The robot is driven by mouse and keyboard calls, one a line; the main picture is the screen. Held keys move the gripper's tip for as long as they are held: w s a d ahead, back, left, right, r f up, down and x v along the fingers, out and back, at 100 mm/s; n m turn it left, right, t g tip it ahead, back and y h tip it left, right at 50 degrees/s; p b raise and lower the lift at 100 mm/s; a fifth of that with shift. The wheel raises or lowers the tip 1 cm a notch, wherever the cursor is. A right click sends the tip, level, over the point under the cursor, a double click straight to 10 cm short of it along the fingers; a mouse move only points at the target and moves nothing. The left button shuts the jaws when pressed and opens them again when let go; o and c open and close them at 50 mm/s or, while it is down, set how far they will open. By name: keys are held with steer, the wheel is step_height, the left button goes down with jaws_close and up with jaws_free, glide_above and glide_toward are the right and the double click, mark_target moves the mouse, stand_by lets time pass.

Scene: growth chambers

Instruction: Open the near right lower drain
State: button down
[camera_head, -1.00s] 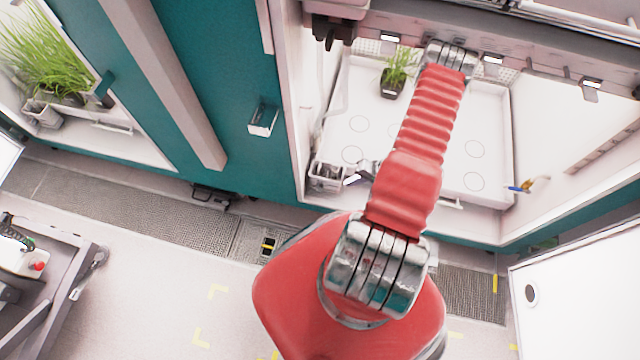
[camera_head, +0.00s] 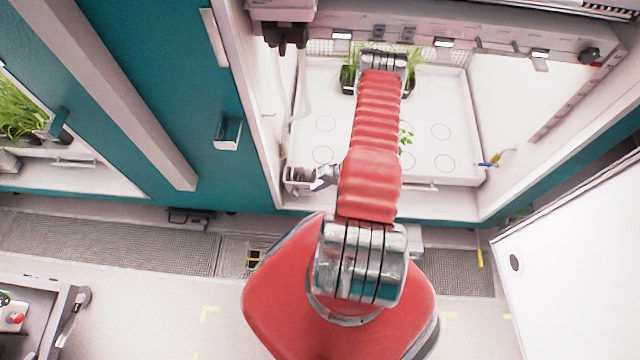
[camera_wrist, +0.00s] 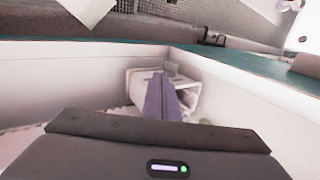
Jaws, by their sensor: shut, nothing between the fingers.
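A small valve with a blue handle and a brass-coloured body (camera_head: 492,161) sits at the front right corner of the open chamber; I cannot tell for certain that it is the named drain. My gripper (camera_head: 320,178) shows partly beside my red arm, its rear hidden by the arm. In the wrist view, my gripper (camera_wrist: 160,85) has its thin purple-grey fingers together, with nothing between them. They point at a white open-framed box (camera_wrist: 190,92) in the chamber corner, overlapping it in the picture; contact cannot be told. The box also shows in the head view (camera_head: 298,176).
The chamber holds a white tray (camera_head: 455,90) with ring marks and green plants (camera_head: 348,72). A light bar (camera_head: 460,40) crosses above. A white panel (camera_head: 580,240) stands at the right. A grey cart (camera_head: 50,300) stands lower left. Floor shows between cart and arm.

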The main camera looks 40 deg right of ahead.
mark_target(298, 195)
steer(key=x, duration=0.8)
steer(key=shift+w+a+r, duration=0.2)
steer(key=shift+w+a, duration=0.25)
steer(key=shift+f, duration=1.2)
steer(key=shift+s+d+f, duration=0.1)
steer(key=shift+f, duration=0.1)
steer(key=shift+r, duration=0.1)
steer(key=shift+r, duration=0.75)
